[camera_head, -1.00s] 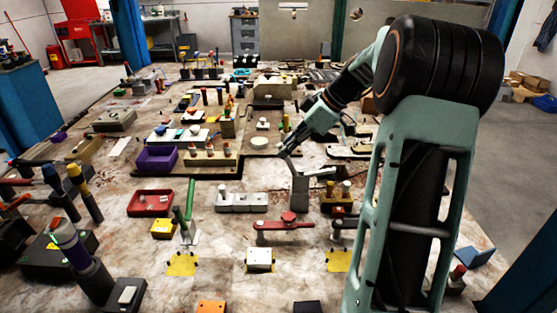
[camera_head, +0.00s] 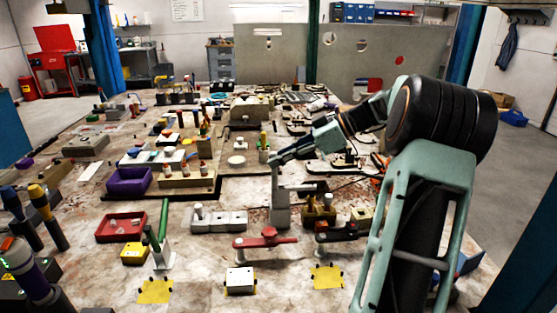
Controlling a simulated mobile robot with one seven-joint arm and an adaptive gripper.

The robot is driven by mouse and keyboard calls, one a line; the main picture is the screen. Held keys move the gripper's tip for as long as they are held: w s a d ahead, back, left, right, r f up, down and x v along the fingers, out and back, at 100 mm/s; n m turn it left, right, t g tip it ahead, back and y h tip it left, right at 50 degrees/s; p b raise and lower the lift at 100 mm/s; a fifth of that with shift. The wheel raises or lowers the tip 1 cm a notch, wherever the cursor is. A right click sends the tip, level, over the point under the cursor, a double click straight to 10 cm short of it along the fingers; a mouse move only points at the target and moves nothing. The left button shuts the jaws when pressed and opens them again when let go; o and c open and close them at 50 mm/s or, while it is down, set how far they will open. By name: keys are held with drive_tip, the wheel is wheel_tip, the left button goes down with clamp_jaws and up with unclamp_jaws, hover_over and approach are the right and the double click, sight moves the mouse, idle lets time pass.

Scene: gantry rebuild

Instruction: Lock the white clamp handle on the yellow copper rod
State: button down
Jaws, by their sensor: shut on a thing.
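My gripper (camera_head: 277,159) is at the centre of the head view, at the end of my arm reaching in from the right. It is shut on the upper end of a pale grey-white clamp handle (camera_head: 275,178). The handle stands nearly upright above a grey clamp body (camera_head: 280,215). A short bar sticks out to the right from the body at mid height. The fingertips are small here and their exact contact is hard to see. I cannot clearly make out the yellow copper rod; small yellowish posts (camera_head: 327,201) stand just right of the clamp.
A red-handled clamp (camera_head: 265,240) lies in front, with a dark clamp (camera_head: 343,230) to its right. A grey block (camera_head: 230,220) and a green-handled clamp (camera_head: 160,245) are to the left. A purple bin (camera_head: 128,183) and red tray (camera_head: 120,228) stand further left. The table is crowded.

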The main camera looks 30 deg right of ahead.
drive_tip(key=c, duration=1.9)
unclamp_jaws()
drive_tip(key=v, duration=1.2)
drive_tip(key=shift+c, duration=0.2)
